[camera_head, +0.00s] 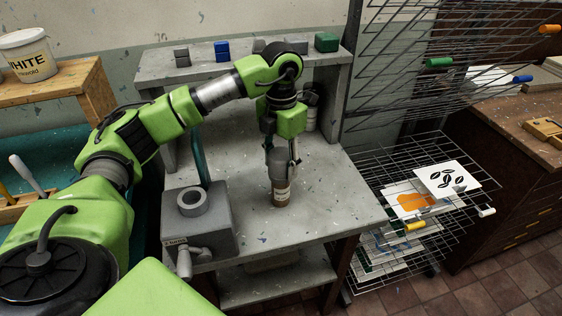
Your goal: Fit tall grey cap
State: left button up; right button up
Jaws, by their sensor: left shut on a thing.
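My left gripper (280,162) points down over the grey bench, shut around a grey cylindrical piece (279,170) that looks like the tall grey cap. Directly below it, a small brown container (282,194) with a pale label stands upright on the bench. The grey piece lines up with the container top and seems to touch it; I cannot tell whether it is seated. The fingers partly hide the grey piece. My right gripper is out of view.
A grey block fixture (222,222) with a ring on top and a front handle stands left of the container. Small grey, blue (222,50) and green (326,42) pieces sit on the raised shelf. A wire rack (370,185) stands right. The bench's right side is clear.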

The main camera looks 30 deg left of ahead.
pick_arm(q)
jog(key=o, duration=1.2)
jog(key=shift+r, duration=0.1)
notch_tip(320, 180, up, 12)
jog(key=shift+f, duration=0.1)
